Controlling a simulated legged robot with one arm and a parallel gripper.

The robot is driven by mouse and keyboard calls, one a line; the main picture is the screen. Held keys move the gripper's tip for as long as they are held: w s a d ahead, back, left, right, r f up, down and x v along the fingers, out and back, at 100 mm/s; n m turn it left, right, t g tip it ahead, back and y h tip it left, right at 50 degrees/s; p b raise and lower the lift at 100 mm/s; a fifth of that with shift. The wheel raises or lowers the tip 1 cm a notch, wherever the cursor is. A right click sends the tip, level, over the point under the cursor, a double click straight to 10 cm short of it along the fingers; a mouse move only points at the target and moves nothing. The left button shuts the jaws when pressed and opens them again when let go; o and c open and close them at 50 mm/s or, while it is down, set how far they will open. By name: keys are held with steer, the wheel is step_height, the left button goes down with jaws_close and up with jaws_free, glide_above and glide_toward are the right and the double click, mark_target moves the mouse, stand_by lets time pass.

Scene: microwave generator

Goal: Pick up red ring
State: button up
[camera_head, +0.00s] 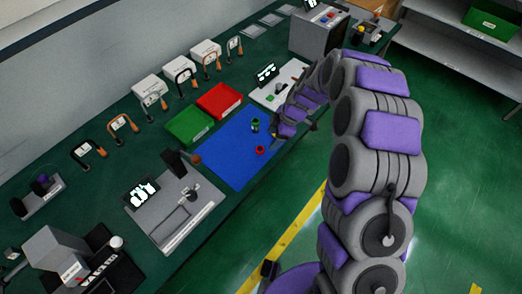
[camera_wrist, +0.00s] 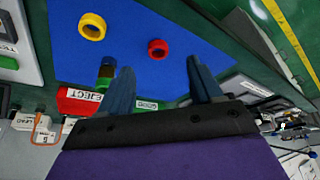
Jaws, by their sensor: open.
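The red ring (camera_head: 260,150) lies on the blue mat (camera_head: 232,165), near the mat's right side. In the wrist view the red ring (camera_wrist: 158,49) lies just beyond my fingertips, roughly between them in the picture, not held. My gripper (camera_wrist: 160,65) is open and empty, with its two blue-grey fingers spread. In the head view my arm reaches over the mat's right edge, and the fingers are too small to make out clearly.
A yellow ring (camera_wrist: 92,26) and a dark green cylinder (camera_wrist: 106,68) stand near the red ring on the mat. A red bin (camera_head: 220,101) and a green bin (camera_head: 188,125) stand behind the mat. A grey device (camera_head: 175,210) is at its left.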

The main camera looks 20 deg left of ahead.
mark_target(258, 151)
steer(key=shift+s+a+f, duration=0.1)
steer(key=shift+s+f, duration=0.05)
steer(key=shift+f, duration=0.5)
steer(key=shift+a+f, duration=0.35)
steer(key=shift+a, duration=0.15)
steer(key=x, duration=0.2)
steer(key=b+x, duration=0.1)
steer(key=x, duration=0.2)
steer(key=shift+a, duration=0.4)
steer(key=shift+d+f, duration=0.1)
steer(key=shift+d, duration=0.2)
steer(key=shift+a, duration=0.4)
steer(key=c, duration=1.1)
steer(key=shift+d, duration=0.1)
